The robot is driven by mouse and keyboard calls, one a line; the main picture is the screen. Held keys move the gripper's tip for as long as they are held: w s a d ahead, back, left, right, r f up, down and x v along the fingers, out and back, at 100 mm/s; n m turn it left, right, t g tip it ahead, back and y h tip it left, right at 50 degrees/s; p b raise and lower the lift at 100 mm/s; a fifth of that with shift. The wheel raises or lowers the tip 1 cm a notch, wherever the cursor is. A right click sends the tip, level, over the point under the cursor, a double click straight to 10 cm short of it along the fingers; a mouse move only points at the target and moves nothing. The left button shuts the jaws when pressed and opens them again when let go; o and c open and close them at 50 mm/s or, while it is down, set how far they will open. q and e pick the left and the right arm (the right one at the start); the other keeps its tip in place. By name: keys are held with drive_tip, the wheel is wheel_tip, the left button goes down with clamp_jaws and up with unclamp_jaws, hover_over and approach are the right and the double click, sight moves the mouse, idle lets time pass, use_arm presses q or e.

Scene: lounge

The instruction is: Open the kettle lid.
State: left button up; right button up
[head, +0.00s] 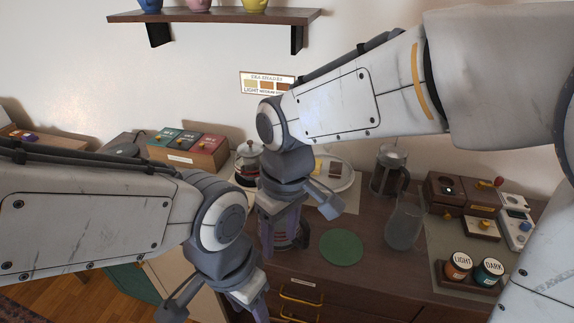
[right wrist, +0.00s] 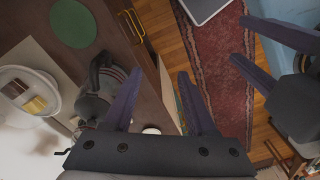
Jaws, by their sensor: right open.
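The kettle (head: 291,236) is a dark, rounded pot with a reddish band, standing on the brown cabinet top. In the head view it is mostly hidden behind my right gripper (head: 278,238), which points down in front of it. The right wrist view shows the kettle (right wrist: 97,95) with its dark handle, left of and partly behind one finger. My right gripper (right wrist: 162,100) is open with nothing between its fingers. I cannot make out the kettle's lid. My left gripper (head: 250,304) is low in the head view; the right wrist view shows its fingers apart and empty.
A green round mat (head: 341,247) lies right of the kettle. A glass jug (head: 404,222), a dark press pot (head: 388,168), and jars labelled LIGHT (head: 458,266) and DARK (head: 488,270) stand farther right.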

drive_tip(key=w+r+n+p, duration=0.1)
drive_tip(key=w+r+p, duration=0.15)
drive_tip(key=w, duration=0.85)
drive_tip(key=w+r+n+p, duration=0.15)
drive_tip(key=w+p, duration=0.25)
drive_tip(key=w, duration=0.6)
use_arm(q)
wheel_tip(320, 180, up, 10)
drive_tip(key=p, duration=0.1)
drive_tip(key=shift+f+p, duration=0.2)
drive_tip(key=shift+p, duration=0.1)
use_arm(e)
drive_tip(key=shift+h, duration=0.4)
drive_tip(key=f, duration=0.6)
drive_tip(key=a+f, duration=0.1)
drive_tip(key=f, duration=0.2)
clamp_jaws()
